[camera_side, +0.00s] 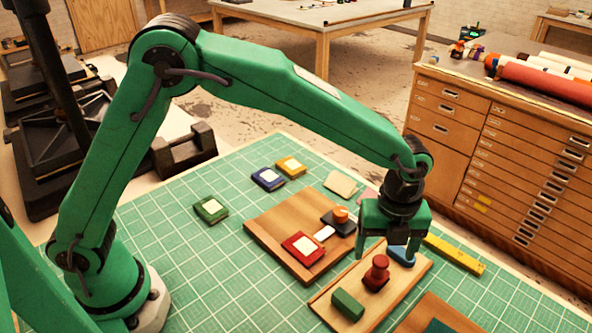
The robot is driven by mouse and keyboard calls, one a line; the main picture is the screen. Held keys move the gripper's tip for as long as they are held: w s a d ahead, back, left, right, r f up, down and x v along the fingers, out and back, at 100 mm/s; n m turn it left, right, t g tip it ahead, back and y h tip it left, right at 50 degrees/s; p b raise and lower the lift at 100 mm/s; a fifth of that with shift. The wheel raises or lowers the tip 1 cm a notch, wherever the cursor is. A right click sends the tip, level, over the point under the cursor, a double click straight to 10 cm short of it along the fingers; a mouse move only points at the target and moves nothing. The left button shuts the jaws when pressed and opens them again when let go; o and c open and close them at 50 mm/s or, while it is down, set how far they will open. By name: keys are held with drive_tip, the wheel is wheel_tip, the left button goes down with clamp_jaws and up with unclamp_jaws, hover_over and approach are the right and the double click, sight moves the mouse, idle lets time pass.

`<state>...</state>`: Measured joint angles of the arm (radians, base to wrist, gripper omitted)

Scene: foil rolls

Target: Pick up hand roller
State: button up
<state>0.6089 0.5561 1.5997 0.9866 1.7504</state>
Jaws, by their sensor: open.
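My gripper (387,248) is open and points down over the wooden tray, with nothing between its fingers. In the picture its fingers come down on either side of a space just above a red knobbed piece (376,273), which stands upright on the tray; I cannot tell the height gap. An orange cylinder (341,214) lies on a black pad with a white bar (324,233) beside it, left of my gripper. It may be the hand roller, but the shape is too small to be sure. The wooden tray (405,293) also bears a green block (347,305) and a blue piece (401,255), partly behind a finger.
A wooden board (275,225) bears a red pad (303,248). Green, blue and yellow pads (290,167) lie behind it on the green mat (180,245). A yellow bar (453,254) lies right of my gripper. The mat's left part is mostly clear.

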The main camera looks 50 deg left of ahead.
sight(378, 271)
drive_tip(key=shift+f, duration=1.3)
drive_tip(key=shift+w+a+f, duration=0.1)
drive_tip(key=shift+a+f, duration=0.05)
drive_tip(key=shift+f, duration=2.45)
drive_tip(key=c, duration=1.1)
